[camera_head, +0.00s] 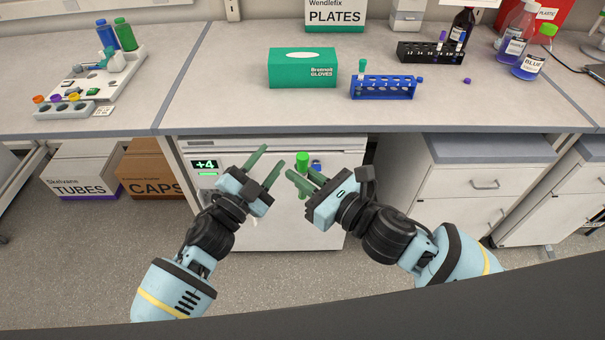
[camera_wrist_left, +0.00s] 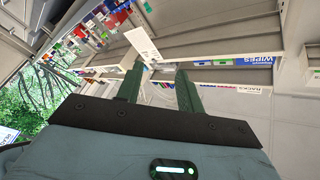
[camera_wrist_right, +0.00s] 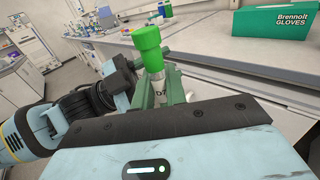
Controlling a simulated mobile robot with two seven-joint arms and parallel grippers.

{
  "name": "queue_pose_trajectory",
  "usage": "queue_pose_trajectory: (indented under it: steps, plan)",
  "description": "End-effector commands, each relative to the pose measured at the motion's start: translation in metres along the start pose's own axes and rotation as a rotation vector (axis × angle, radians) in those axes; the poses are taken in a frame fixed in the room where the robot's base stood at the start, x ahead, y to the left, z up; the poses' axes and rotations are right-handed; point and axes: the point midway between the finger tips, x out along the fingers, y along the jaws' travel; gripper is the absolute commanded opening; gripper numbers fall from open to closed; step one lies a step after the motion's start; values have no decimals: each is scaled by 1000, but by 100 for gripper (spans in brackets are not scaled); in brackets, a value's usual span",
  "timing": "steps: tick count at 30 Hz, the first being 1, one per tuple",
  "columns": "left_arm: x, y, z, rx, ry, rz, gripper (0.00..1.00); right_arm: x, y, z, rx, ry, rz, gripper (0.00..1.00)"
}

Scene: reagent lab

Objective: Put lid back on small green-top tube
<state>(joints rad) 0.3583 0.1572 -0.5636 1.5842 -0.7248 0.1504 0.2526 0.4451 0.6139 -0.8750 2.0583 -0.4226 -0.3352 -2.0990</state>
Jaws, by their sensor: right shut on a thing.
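My right gripper (camera_head: 301,184) is shut on a clear tube with a green lid (camera_head: 302,158), in front of the bench. In the right wrist view the green lid (camera_wrist_right: 147,44) sits at the top of the upright, labelled tube (camera_wrist_right: 158,88). I cannot tell how firmly it is seated. The fingers are around the tube body, below the lid. My left gripper (camera_head: 270,158) is open and empty, to the left of the tube and apart from it. Its spread fingers show in the left wrist view (camera_wrist_left: 160,84). Another green-capped tube (camera_head: 362,66) stands in the blue rack (camera_head: 383,91) on the bench.
A green glove box (camera_head: 302,69) stands left of the blue rack. A black rack (camera_head: 430,53) and bottles (camera_head: 528,62) are at the back right. A small purple cap (camera_head: 467,81) lies on the bench. A grey holder with coloured caps (camera_head: 63,110) is at the left. The front bench middle is clear.

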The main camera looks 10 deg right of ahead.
Motion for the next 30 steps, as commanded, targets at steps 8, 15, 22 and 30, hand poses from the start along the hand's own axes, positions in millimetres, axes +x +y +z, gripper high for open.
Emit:
queue_pose_trajectory:
  steps: [8, 15, 22, 30]
  plan:
    - [69, -25, -64, 287, 246, 114, 37, 0, 0, 0, 0, 0, 0, 0]
    - [106, -26, -129, 491, 465, 272, 37, 0, 0, 0, 0, 0, 0, 0]
    - [115, -3, -194, 630, 683, 521, 37, 0, 0, 0, 0, 0, 0, 0]
    - [92, 31, -239, 781, 838, 936, 37, 0, 0, 0, 0, 0, 0, 0]
